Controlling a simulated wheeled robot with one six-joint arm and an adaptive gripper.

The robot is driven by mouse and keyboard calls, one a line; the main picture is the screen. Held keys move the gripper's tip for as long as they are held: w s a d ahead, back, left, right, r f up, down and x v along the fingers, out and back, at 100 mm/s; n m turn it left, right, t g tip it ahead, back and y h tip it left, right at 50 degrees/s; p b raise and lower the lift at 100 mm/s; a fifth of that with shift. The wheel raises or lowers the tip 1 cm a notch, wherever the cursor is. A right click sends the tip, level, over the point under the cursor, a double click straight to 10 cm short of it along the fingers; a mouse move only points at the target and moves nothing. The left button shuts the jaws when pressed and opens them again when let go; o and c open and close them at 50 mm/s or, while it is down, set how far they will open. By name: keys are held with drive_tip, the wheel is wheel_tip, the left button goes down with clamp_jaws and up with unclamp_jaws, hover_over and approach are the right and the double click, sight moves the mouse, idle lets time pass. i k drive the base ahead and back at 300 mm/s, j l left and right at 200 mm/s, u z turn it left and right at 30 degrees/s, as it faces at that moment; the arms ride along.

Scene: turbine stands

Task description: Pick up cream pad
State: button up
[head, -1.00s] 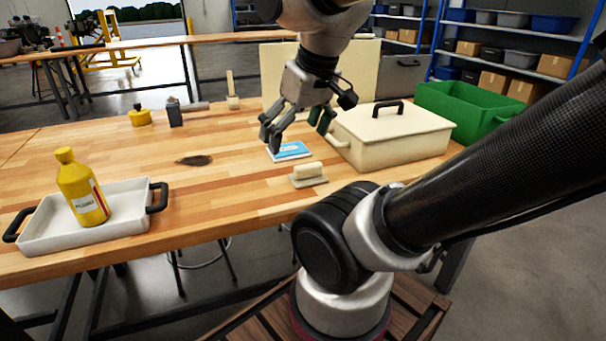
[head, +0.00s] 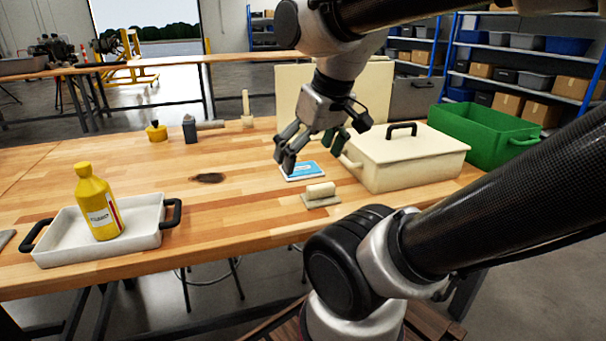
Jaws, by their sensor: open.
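The cream pad (head: 321,195), a flat base with a raised rounded grip, lies on the wooden workbench (head: 240,218) near its front edge. My gripper (head: 312,152) is open and empty, with its fingers pointing down. It hangs above and behind the pad in the head view, over a blue-and-white packet (head: 302,171). The pad is in full view and apart from the fingers. The exact height of the fingertips above the bench is hard to tell.
A cream lidded box (head: 405,165) stands right of the pad, with a green bin (head: 488,133) behind it. A white tray (head: 150,236) holding a yellow bottle (head: 98,205) is at the left.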

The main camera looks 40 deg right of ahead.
sight(321, 195)
drive_tip(key=l+z, duration=0.15)
drive_tip(key=z, duration=0.2)
drive_tip(key=k+l+z, duration=0.1)
drive_tip(key=z, duration=0.2)
drive_tip(key=l, duration=0.1)
